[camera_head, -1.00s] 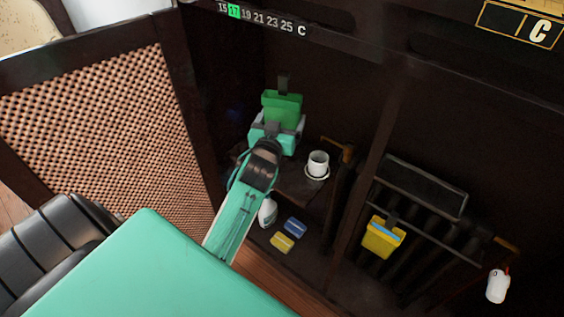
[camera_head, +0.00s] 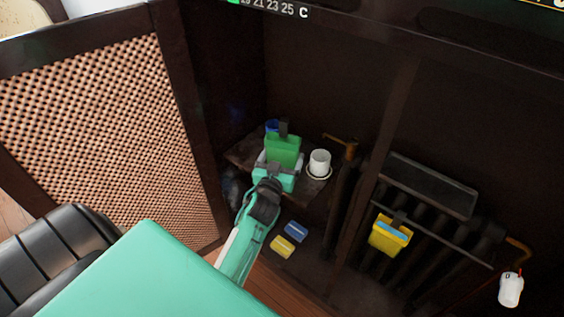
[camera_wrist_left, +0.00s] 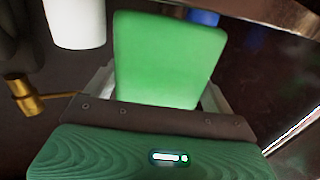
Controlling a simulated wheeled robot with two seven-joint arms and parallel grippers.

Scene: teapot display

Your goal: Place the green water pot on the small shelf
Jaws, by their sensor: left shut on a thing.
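The green water pot (camera_head: 283,149) is a box-like green container with a dark piece at its top. My left gripper (camera_head: 279,165) is shut on it, and the pot is upright over the left part of the small dark shelf (camera_head: 312,188). I cannot tell whether its base touches the shelf. The left wrist view shows the green water pot (camera_wrist_left: 168,60) between the pale fingers of my left gripper (camera_wrist_left: 160,92). The fingers and wrist hide its lower part. My right gripper is not in view.
A white cup (camera_head: 319,160) on a saucer stands on the shelf right of the pot. A blue object (camera_head: 271,126) is just behind the pot. A yellow container (camera_head: 390,234) hangs at the radiator (camera_head: 428,210). The open woven door (camera_head: 95,130) flanks my arm on the left.

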